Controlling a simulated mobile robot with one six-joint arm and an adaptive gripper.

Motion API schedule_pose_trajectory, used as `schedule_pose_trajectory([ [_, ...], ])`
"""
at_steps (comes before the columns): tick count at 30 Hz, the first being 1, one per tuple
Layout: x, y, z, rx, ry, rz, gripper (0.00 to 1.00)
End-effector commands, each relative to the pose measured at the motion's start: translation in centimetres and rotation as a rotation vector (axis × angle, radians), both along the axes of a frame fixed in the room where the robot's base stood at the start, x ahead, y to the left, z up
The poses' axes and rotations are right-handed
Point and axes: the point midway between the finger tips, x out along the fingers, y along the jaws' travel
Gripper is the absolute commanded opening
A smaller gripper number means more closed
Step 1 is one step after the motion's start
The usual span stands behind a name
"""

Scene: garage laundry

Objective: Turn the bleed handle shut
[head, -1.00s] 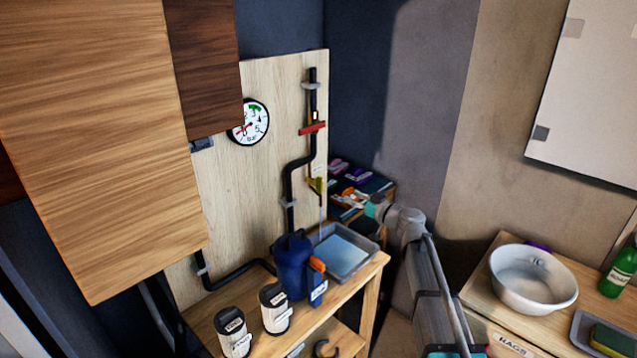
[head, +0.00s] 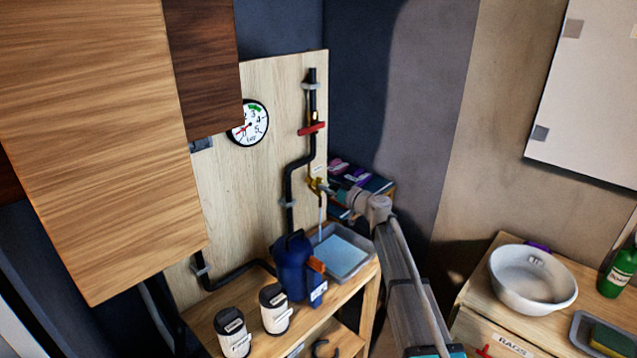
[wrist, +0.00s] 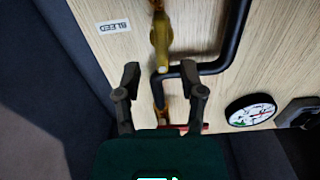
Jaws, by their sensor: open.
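The yellow bleed handle (wrist: 160,42) hangs off the pipework on the wooden panel. In the wrist view, which is upside down, its free end lies between and just beyond my fingertips. My gripper (wrist: 160,72) is open, with one finger on each side of that end and no clear contact. In the head view the bleed handle (head: 316,184) is partly hidden by my gripper (head: 330,188), which comes in from the right. A thin pale stream (head: 321,208) runs down below it. A BLEED label (wrist: 114,26) is on the panel beside the handle.
A black pipe (head: 289,185) and a red handle (head: 311,129) are close by on the panel (head: 262,185), with a gauge (head: 248,123) to the left. Below are a grey water tray (head: 366,259), a blue jug (head: 289,262) and two canisters. A basin (head: 530,280) stands right.

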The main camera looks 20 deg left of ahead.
Motion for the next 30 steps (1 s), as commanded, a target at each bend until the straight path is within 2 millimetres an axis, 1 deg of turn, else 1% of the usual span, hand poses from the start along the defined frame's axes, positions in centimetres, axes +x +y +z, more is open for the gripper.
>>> schedule_pose_trajectory([
  [1,0.5,0.8,0.0,0.0,0.0,0.002,0.51],
  [3,0.7,1.7,0.0,0.0,0.0,0.003,0.51],
  [9,1.3,3.1,0.0,0.0,0.0,0.001,0.51],
  [15,1.4,3.5,0.0,0.0,0.0,0.001,0.51],
  [22,1.4,3.5,0.0,0.0,0.0,0.001,0.51],
  [26,1.4,3.5,0.0,0.0,0.0,0.001,0.27],
  [27,1.4,3.5,0.0,0.0,0.0,0.001,0.2],
  [29,1.4,3.5,0.0,0.0,0.0,0.001,0.09],
  [30,1.4,3.5,0.0,0.0,0.0,0.001,0.01],
])
